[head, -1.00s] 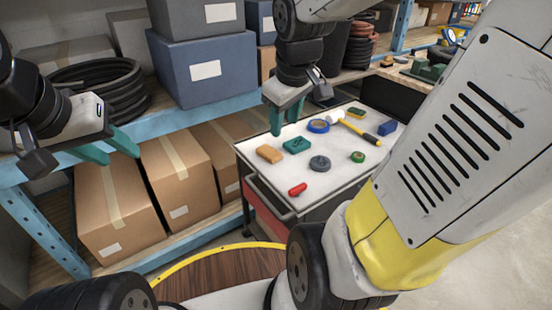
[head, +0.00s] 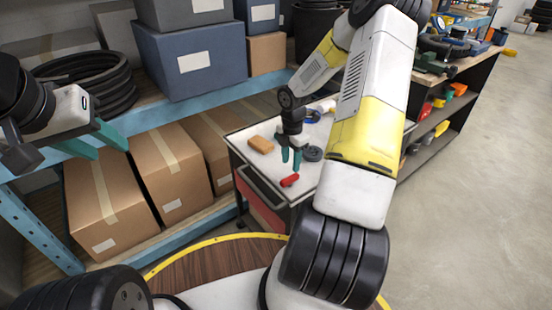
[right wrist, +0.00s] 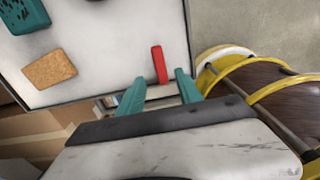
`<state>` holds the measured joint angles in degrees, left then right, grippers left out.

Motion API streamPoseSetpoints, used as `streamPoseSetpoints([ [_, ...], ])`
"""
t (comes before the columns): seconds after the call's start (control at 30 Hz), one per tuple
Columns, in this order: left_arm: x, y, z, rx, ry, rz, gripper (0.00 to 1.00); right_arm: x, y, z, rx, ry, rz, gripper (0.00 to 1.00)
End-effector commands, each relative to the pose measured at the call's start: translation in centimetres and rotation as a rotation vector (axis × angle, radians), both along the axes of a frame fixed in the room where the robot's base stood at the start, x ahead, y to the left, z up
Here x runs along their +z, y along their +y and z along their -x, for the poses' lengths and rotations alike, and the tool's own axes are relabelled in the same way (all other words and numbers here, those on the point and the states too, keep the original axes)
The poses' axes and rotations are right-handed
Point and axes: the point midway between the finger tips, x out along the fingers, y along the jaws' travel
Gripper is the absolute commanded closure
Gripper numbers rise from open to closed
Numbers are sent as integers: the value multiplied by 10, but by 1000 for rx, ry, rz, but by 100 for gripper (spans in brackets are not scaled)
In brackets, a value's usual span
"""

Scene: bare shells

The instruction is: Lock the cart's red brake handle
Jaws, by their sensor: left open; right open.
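The cart (head: 232,143) has a pale top with a dark rim and stands in the middle of the head view. Its red brake handle (head: 290,180) lies near the cart's front edge. It also shows in the right wrist view (right wrist: 159,65), just ahead of the fingertips and between their lines. My right gripper (head: 291,168) is open and empty above the cart top, close to the handle; its teal fingers (right wrist: 160,92) show in the right wrist view. My left gripper (head: 112,145) is open and empty at the left, in front of the shelf, away from the cart.
A blue shelf (head: 215,102) with cardboard boxes (head: 105,205) stands at the left. My right arm hides much of the cart's right side. Open floor (head: 470,220) lies at the right.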

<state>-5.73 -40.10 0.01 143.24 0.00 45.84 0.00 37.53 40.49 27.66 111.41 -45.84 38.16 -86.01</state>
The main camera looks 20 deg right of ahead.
Motion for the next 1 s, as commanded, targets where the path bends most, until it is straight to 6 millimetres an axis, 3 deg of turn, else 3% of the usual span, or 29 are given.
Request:
streamPoseSetpoints([
  [0.4, 0, 0, 0, 0, 0, 0, 59, -61, 1, 1, -1, 2, 0, 58],
  [0.8, 0, 0, 0, 0, 0, 0, 59, -72, 0, 0, -2, 0, 1, 58],
  [0.83, 0, 0, 0, 0, 0, 0, 59, -72, 0, 0, -2, 0, 1, 60],
  [1.0, 0, 0, 0, 0, 0, 0, 59, -72, 0, 0, -2, 0, 1, 94],
])
